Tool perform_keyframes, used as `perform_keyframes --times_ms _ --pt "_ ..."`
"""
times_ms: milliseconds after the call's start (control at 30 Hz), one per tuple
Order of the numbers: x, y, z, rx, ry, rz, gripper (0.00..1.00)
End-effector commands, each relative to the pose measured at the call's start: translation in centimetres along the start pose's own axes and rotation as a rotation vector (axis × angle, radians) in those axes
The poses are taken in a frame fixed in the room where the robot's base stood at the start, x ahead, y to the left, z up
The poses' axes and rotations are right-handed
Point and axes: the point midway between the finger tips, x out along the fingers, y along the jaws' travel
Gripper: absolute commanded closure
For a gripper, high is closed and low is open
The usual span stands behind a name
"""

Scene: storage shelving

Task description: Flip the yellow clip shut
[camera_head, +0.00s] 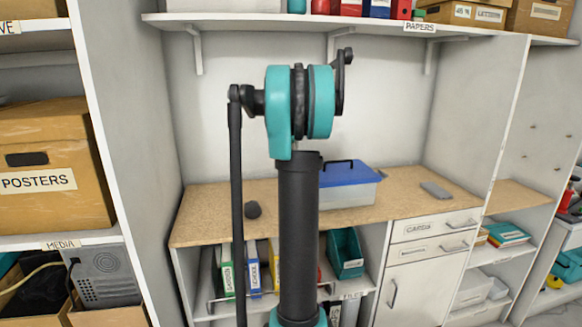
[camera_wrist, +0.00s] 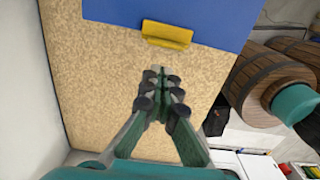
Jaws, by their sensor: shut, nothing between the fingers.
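A box with a blue lid (camera_head: 348,173) and clear-grey sides stands on the wooden worktop. Its blue lid (camera_wrist: 210,22) fills the top of the wrist view. The yellow clip (camera_wrist: 167,34) sits at the near edge of that lid, a wide short tab; I cannot tell its exact angle. I do not see the clip in the head view. My gripper (camera_wrist: 161,75) is shut and empty, its fingertips together over the worktop, just below the clip in the picture and apart from it. In the head view my arm hides the gripper.
The speckled worktop (camera_head: 420,207) has free room around the box. A dark round object (camera_head: 253,210) lies at left, a flat grey device (camera_head: 436,190) at right. A shelf (camera_head: 300,20) with boxes hangs above; binders (camera_head: 252,272) stand below. Side panels close in both sides.

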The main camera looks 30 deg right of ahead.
Motion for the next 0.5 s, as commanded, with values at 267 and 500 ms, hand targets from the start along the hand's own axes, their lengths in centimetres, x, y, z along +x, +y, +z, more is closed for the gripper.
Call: perform_keyframes --times_ms 267,500 --pt "-0.6 0.0 0.0 0.000 -0.001 0.000 1.00" --pt "-1.5 0.0 0.0 0.000 -0.002 -0.001 1.00"
